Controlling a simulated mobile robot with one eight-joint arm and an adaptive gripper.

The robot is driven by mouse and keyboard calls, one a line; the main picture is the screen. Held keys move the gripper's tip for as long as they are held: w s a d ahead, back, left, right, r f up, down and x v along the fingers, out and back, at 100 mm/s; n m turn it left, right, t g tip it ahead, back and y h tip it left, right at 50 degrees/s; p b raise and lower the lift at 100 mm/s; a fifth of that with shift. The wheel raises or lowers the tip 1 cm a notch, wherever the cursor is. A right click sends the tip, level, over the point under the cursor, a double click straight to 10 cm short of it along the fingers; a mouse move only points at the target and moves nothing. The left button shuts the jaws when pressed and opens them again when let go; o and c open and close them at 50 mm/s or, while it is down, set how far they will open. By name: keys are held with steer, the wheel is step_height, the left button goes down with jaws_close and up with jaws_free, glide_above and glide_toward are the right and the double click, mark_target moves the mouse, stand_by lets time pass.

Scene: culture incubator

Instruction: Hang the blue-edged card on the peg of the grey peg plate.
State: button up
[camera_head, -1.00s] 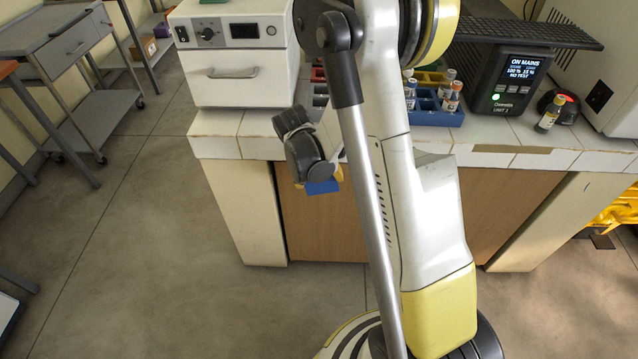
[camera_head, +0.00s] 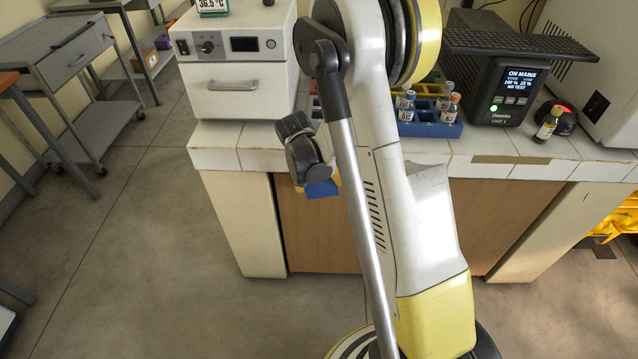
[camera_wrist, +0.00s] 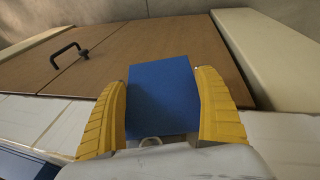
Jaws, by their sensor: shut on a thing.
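The blue-edged card (camera_wrist: 162,95) is between the two yellow fingers of my gripper (camera_wrist: 165,112) in the wrist view, and the gripper is shut on it. Its face towards the wrist camera is plain blue. In the head view the card shows as a small blue patch (camera_head: 322,189) below my gripper (camera_head: 318,180), in front of the bench's front edge and above the floor. My arm hides part of the bench behind. I cannot make out the grey peg plate in either view.
A white incubator (camera_head: 235,75) stands on the tiled bench (camera_head: 215,158). A blue rack (camera_head: 425,125) with several bottles, a black power unit (camera_head: 505,85) and a loose bottle (camera_head: 547,126) stand to the right. Grey trolleys (camera_head: 75,45) stand at left.

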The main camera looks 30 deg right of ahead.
steer(key=o, duration=0.8)
steer(key=shift+c, duration=0.2)
steer(key=shift+r, duration=0.1)
steer(key=v, duration=1.2)
steer(key=s+a+r+n+t+y, duration=0.1)
steer(key=s+a+r+n+t, duration=0.2)
steer(key=s+a+r, duration=0.2)
steer(key=s+a+r+n+t+y, duration=0.2)
steer(key=s+a+r, duration=0.4)
steer(key=s, duration=0.6)
steer(key=shift+s+a+r+n+t, duration=0.2)
steer(key=shift+a+r+n+t, duration=0.15)
steer(key=shift+a+t, duration=0.35)
